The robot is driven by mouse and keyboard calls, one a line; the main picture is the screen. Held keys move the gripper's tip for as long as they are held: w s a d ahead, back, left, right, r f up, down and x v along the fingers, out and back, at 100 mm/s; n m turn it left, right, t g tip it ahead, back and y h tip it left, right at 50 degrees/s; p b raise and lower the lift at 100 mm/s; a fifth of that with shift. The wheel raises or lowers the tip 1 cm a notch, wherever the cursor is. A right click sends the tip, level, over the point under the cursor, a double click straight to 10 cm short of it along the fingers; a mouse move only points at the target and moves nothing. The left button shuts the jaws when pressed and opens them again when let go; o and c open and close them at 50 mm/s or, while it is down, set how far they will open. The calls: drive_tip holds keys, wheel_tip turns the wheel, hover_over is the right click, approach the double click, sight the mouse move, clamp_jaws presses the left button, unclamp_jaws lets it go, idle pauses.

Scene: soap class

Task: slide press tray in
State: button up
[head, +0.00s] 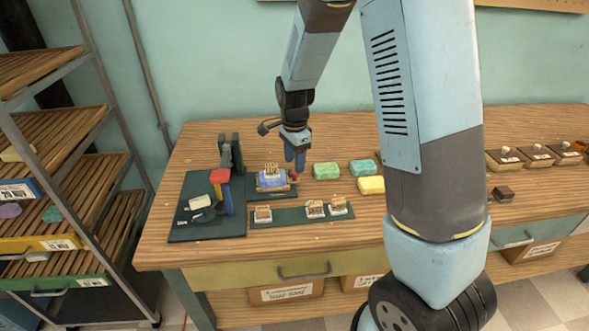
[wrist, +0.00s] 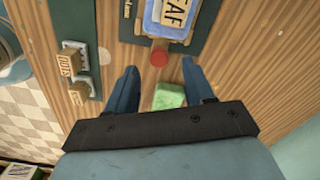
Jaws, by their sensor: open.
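The press tray (head: 261,189) is dark and sits on the bench beside the press (head: 225,178), holding a blue block with a tan stamp piece on top. In the wrist view the tray (wrist: 188,40) is at the top, with lettering ending in "EAF" on its load. Its red knob (wrist: 158,57) faces my gripper (wrist: 160,72). My gripper is open and empty, its two blue fingers to either side of the knob's line. The knob shows just past the fingertips; I cannot tell whether it touches them. In the head view my gripper (head: 296,162) hangs at the tray's right end.
Green soaps (head: 326,171) (head: 363,167) and a yellow soap (head: 370,185) lie right of the tray. A dark strip (head: 289,217) with several stamps lies in front. A slatted rack (head: 60,180) stands left of the bench.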

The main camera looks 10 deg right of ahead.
drive_tip(key=shift+f, duration=1.85)
clamp_jaws()
